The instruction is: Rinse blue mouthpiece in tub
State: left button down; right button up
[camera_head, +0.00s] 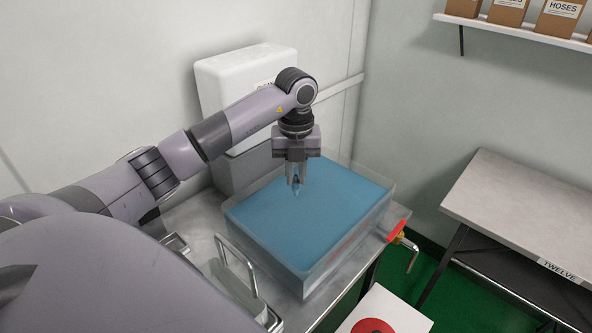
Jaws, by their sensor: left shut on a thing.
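A clear-walled tub (327,269) filled with blue water (330,215) stands on a metal bench. My left gripper (296,186) points down over the back middle of the tub. It is shut on a small blue piece, the mouthpiece (295,193), mostly hidden between the fingers. The piece is at or close to the water surface; I cannot tell if it touches. My right gripper is not in view.
A white box (235,85) stands behind the tub against the wall. A metal handle (243,262) rises in front of the tub at left. A red-handled tap (398,230) is at the right. A grey table (520,200) labelled TWELVE stands further right.

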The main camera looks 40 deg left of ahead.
aim_at(296, 181)
pick_arm(q)
jog(key=shift+f+b, duration=4.1)
jog(key=shift+f, duration=2.75)
notch_tip(296, 181, up, 9)
jog(key=p, duration=0.7)
notch_tip(296, 181, up, 2)
jog(key=shift+r+p, duration=0.2)
jog(key=shift+p, duration=0.45)
jog(key=shift+r, duration=1.35)
